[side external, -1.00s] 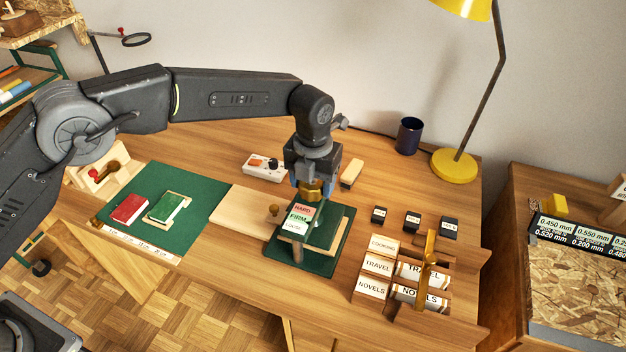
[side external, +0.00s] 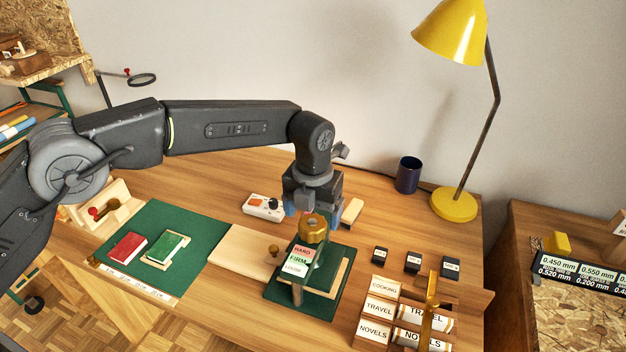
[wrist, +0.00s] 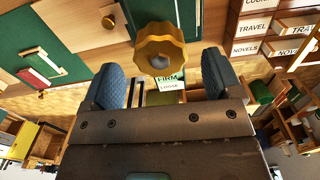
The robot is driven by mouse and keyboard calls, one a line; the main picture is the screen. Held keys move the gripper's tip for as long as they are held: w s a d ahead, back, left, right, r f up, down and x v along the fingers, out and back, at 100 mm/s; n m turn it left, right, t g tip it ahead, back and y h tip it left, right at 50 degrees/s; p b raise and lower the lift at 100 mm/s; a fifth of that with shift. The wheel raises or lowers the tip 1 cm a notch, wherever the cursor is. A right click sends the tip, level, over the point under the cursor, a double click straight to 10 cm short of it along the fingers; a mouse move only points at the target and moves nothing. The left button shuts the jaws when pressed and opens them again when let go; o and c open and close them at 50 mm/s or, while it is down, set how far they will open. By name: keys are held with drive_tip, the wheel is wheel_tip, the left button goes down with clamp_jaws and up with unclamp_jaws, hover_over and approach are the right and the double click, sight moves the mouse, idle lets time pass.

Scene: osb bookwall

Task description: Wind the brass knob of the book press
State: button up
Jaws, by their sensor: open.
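The brass knob (side external: 313,228) is a lobed wheel on top of the green book press (side external: 331,268). The press carries a tag (side external: 299,258) reading HARD, FIRM and LOOSE. A book with pale page edges lies in the press. My gripper (side external: 311,210) is open, with its blue-padded fingers close to the knob and empty. In the wrist view the knob (wrist: 160,48) is just beyond the fingertips, between their lines, with a gap on both sides. The tag's FIRM and LOOSE show below it there; HARD is hidden.
A pale board (side external: 240,250) and a green mat (side external: 180,226) with red and green books lie left. Labelled book boxes (side external: 380,308) stand right. A yellow lamp (side external: 455,205) is behind right.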

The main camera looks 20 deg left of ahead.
sight(313, 222)
wheel_tip(313, 222, up, 11)
drive_tip(key=shift+f, duration=0.15)
idle(0.5)
drive_tip(key=s+a+r+n+t, duration=0.1)
drive_tip(key=s+a+r+n, duration=0.45)
drive_tip(key=a+n, duration=0.25)
drive_tip(key=s+a+r+n+t, duration=0.2)
drive_tip(key=s+a+r+n, duration=0.2)
drive_tip(key=a+r+n, duration=0.4)
drive_tip(key=s+a+f+n+t, duration=0.1)
drive_tip(key=s+a+f+n, duration=0.1)
drive_tip(key=s+n, duration=0.4)
drive_tip(key=s+a+f+n, duration=0.3)
drive_tip(key=s+a+n, duration=0.2)
drive_tip(key=s+n, duration=0.2)
drive_tip(key=s+a+f+n+t, duration=0.1)
drive_tip(key=s+a+f+n, duration=0.2)
drive_tip(key=s+n, duration=0.4)
drive_tip(key=shift+s+a+f+t, duration=0.2)
drive_tip(key=shift+a+t, duration=0.1)
drive_tip(key=shift+a, duration=0.05)
